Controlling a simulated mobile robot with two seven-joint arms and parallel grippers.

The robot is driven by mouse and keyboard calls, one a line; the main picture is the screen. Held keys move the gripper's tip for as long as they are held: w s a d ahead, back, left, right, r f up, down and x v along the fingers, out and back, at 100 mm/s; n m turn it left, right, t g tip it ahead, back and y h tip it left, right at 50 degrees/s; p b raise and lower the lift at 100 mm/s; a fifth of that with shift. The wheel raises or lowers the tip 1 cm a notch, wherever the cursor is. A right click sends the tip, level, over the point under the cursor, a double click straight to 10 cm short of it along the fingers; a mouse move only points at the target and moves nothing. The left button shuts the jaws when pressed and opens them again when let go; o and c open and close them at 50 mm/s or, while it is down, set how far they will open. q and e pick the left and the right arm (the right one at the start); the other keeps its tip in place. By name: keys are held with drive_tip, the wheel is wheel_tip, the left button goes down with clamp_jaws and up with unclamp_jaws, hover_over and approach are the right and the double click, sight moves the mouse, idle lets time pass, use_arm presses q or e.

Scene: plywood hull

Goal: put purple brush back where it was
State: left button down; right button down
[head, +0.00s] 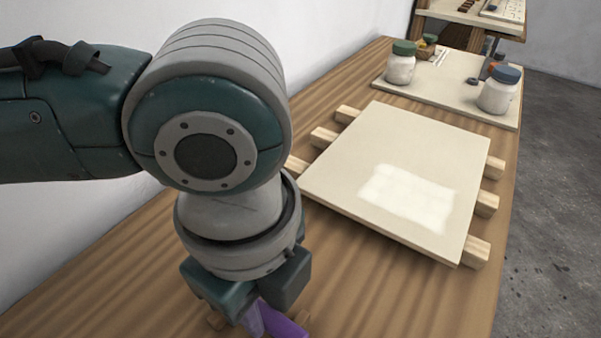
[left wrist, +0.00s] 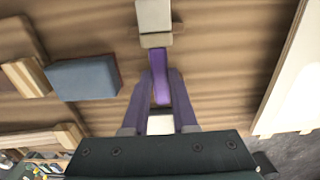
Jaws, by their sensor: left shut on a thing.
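The purple brush (head: 287,327) is at the bottom edge of the head view, partly hidden by my left gripper and cut off by the frame. My left gripper (head: 266,318) is shut on it, low over the wooden bench. In the left wrist view the purple brush (left wrist: 159,78) lies between the two purplish fingers (left wrist: 160,92). A pale block (left wrist: 154,22) lies in line with it at the top. A whitish part shows between the fingers nearer the palm. Whether the brush touches the bench is not clear. My right gripper is not in view.
A pale board (head: 400,160) rests on wooden strips, with a bright white patch on it. Behind it, a panel (head: 440,92) holds a green-lidded jar (head: 401,65) and a blue-lidded jar (head: 498,92). In the left wrist view a blue-grey block (left wrist: 85,78) lies left of the brush.

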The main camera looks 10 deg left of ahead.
use_arm(q)
drive_tip(key=shift+f, duration=0.5)
drive_tip(key=c, duration=0.7)
unclamp_jaws()
